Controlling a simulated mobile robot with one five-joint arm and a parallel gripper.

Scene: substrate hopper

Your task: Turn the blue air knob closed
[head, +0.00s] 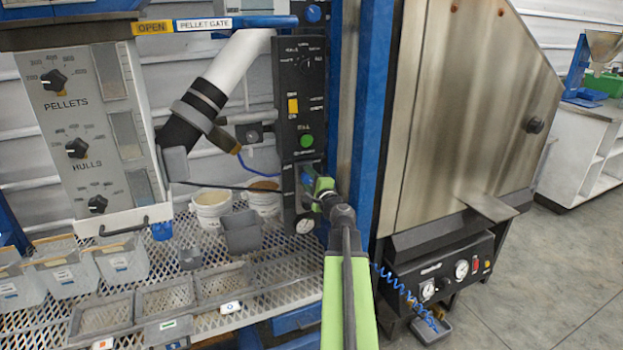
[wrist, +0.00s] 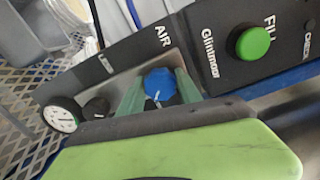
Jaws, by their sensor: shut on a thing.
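The blue air knob (wrist: 159,82) is on the dark control panel (wrist: 208,62), below the "AIR" label, in the wrist view. Its white mark points toward the bottom of that picture. The green fingers of my gripper (wrist: 158,92) are on either side of the knob, shut on it. In the head view my gripper (head: 316,184) reaches the lower part of the panel, and my arm and the gripper hide most of the knob there.
A green button (head: 307,141) sits above the gripper on the panel. A dial gauge (wrist: 62,115) and a black knob (wrist: 96,108) are beside the blue knob. A blue post (head: 376,100) stands close to the right. Bins and trays (head: 107,314) fill the mesh shelf at left.

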